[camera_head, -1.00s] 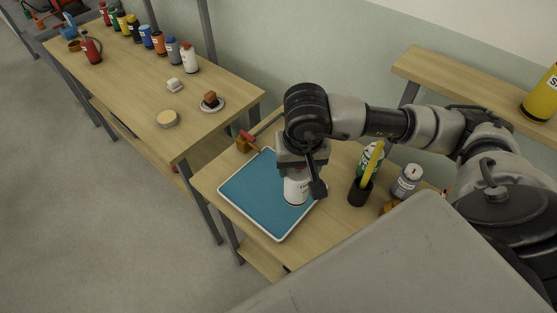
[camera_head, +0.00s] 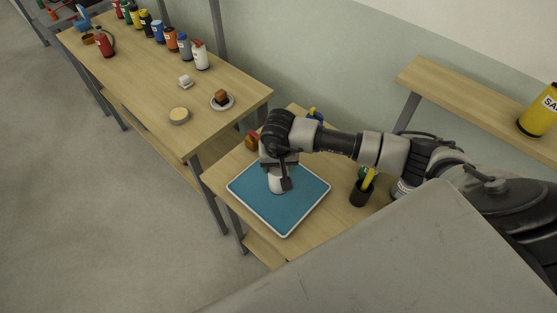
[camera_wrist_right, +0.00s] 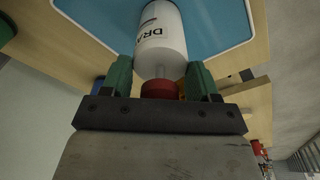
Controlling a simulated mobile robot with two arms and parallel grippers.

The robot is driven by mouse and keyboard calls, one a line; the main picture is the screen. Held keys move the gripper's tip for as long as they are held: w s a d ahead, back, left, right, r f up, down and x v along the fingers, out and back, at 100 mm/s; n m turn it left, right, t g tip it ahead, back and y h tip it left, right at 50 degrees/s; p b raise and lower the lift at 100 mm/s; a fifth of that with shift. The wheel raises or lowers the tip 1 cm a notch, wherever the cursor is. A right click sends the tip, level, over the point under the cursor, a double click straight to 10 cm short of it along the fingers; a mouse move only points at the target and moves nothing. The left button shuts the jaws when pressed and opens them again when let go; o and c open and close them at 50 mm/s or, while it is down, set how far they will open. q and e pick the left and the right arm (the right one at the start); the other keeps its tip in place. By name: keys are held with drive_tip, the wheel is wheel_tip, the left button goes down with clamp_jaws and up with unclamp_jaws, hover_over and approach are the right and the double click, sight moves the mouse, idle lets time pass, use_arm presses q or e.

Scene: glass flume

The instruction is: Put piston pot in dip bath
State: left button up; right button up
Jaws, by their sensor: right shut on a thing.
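A white pot (camera_head: 276,184) with a red knob on a grey stem is in my right gripper (camera_head: 278,166). The pot is upright over the back left part of a blue, white-rimmed tray (camera_head: 300,203). I cannot tell whether its base touches the tray. I cannot tell which thing is the dip bath. My left gripper is not in view.
A dark cup with yellow tools (camera_head: 361,192) stands right of the tray. A red-handled thing (camera_head: 252,139) lies behind it. The left table holds several bottles (camera_head: 169,40), a plate (camera_head: 222,102) and a round tan disc (camera_head: 179,116). A yellow bottle (camera_head: 538,118) is on the right shelf.

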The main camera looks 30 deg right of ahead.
drive_tip(key=shift+f+b, duration=0.2)
drive_tip(key=shift+b, duration=0.1)
drive_tip(key=o, duration=1.3)
drive_tip(key=shift+c, duration=0.2)
drive_tip(key=shift+r, duration=0.15)
drive_tip(key=shift+r+p, duration=0.2)
drive_tip(key=shift+p, duration=0.15)
drive_tip(key=r+b, duration=0.1)
drive_tip(key=r, duration=0.2)
drive_tip(key=r+b, duration=0.2)
drive_tip(key=r, duration=0.2)
drive_tip(key=s+r+b, duration=0.1)
drive_tip(key=r, duration=0.2)
drive_tip(key=shift+a+r, duration=0.25)
drive_tip(key=shift+a, duration=0.05)
drive_tip(key=shift+s+r, duration=0.15)
drive_tip(key=shift+r, duration=0.45)
